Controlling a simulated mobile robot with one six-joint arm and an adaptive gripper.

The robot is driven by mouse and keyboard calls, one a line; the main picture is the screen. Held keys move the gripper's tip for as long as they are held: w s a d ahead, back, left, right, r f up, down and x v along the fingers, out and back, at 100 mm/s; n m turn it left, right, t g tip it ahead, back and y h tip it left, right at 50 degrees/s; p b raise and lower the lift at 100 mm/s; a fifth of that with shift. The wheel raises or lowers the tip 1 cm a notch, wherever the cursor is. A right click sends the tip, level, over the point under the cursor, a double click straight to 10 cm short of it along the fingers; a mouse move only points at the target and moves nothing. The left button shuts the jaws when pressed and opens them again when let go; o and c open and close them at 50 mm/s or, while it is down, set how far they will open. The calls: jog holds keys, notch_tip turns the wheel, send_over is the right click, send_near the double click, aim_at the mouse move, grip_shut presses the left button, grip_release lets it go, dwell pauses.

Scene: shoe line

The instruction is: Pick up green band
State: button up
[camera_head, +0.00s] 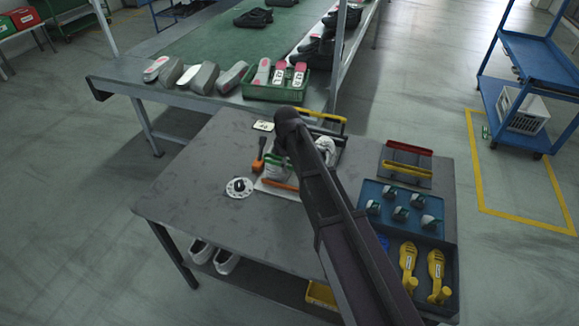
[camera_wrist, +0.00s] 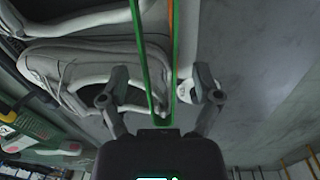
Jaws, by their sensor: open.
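The green band (camera_wrist: 147,60) shows in the wrist view as a long, narrow loop with two green sides. It runs from the top edge down between the fingers of my gripper (camera_wrist: 158,88). My gripper is open, one finger on each side of the band; I cannot tell whether they touch it. A grey shoe with a white sole (camera_wrist: 75,75) lies at left, beside and partly behind the band. In the head view, the green band (camera_head: 278,160) is a small green strip by the tray, near my arm; my gripper is hidden there.
The grey table (camera_head: 190,185) has free room at left. A white disc (camera_head: 239,187) and an orange-handled tool (camera_head: 258,166) lie near the tray. A blue tray (camera_head: 373,190) with several small parts and yellow tools (camera_head: 408,257) stand at right. A conveyor (camera_head: 120,72) stands behind.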

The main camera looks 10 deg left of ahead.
dwell(0.3)
jog(key=c, duration=1)
jog(key=shift+r, duration=0.2)
jog(key=s+d+r+p, duration=0.1)
jog(key=s+d, duration=0.1)
jog(key=s, duration=0.2)
jog(key=s+d+r+p, duration=0.2)
jog(key=s, duration=0.3)
jog(key=s+d+r+p, duration=0.1)
jog(key=s+d+p, duration=0.1)
jog(key=s, duration=0.3)
jog(key=shift+s+d+r, duration=0.25)
jog(key=shift+d+r, duration=0.1)
jog(key=shift+d, duration=0.15)
jog(key=shift+w, duration=0.1)
jog(key=shift+g, duration=0.4)
jog(key=w+a, duration=0.2)
jog(key=w, duration=0.2)
jog(key=w+a+r+p, duration=0.1)
jog(key=w+a, duration=0.1)
jog(key=w, duration=0.3)
jog(key=w+a, duration=0.3)
jog(key=w, duration=0.2)
jog(key=shift+w+r, duration=0.15)
jog(key=shift+w, duration=0.1)
